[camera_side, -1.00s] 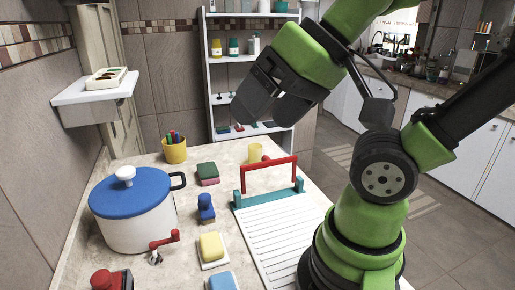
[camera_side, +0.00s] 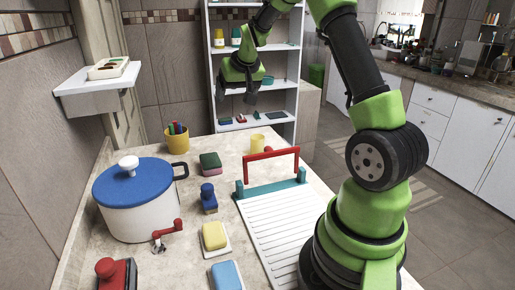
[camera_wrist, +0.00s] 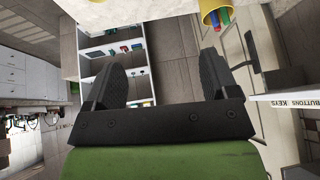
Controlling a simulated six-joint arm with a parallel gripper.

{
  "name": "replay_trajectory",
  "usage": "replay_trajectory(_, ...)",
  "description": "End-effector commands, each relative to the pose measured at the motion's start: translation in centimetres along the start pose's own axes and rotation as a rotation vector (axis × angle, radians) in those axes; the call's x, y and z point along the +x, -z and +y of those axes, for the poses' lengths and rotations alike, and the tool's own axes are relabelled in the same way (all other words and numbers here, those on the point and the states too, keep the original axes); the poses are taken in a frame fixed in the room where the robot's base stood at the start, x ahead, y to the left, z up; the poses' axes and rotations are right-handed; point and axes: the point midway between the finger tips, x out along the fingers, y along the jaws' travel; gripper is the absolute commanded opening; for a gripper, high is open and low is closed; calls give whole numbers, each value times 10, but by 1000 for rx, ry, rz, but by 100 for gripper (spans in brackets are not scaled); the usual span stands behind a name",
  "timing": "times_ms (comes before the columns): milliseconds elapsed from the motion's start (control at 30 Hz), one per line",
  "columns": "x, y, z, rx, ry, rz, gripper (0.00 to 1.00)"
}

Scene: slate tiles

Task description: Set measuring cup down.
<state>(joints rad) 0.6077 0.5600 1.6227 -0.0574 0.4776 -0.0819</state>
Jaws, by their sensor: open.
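A small yellow cup (camera_side: 257,141) stands upright near the back edge of the table, behind the red handle bar; I cannot tell whether it is the measuring cup. No other thing in view is clearly a measuring cup. My gripper (camera_side: 249,97) hangs above and behind the back of the table, in front of the white shelf unit. In the wrist view, my gripper (camera_wrist: 160,75) has its two fingers wide apart with nothing between them.
A blue-lidded pot (camera_side: 135,215), a yellow pen holder (camera_side: 176,143), sponges, a blue brush (camera_side: 208,198) and a white ribbed board (camera_side: 285,235) with a red bar (camera_side: 271,153) crowd the table. The shelf unit (camera_side: 213,75) stands behind. A wall shelf (camera_side: 97,90) is at left.

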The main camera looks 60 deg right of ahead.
Motion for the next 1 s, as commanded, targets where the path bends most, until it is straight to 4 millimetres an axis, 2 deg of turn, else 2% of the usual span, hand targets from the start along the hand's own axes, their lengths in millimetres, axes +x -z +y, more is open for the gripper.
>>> replay_trajectory(33, 26, 1, 21, 18, -29, -11, 80)
replay_trajectory(100, 54, 1, 44, 31, -59, -13, 80)
replay_trajectory(200, 83, -3, 71, 45, -90, -17, 80)
replay_trajectory(300, 101, -7, 88, 53, -109, -18, 80)
replay_trajectory(433, 116, -14, 97, 56, -118, -20, 80)
replay_trajectory(633, 141, -29, 98, 57, -117, -21, 80)
replay_trajectory(867, 157, -39, 100, 55, -117, -20, 80)
replay_trajectory(967, 172, -49, 101, 56, -117, -23, 80)
replay_trajectory(1000, 177, -47, 101, 56, -117, -18, 80)
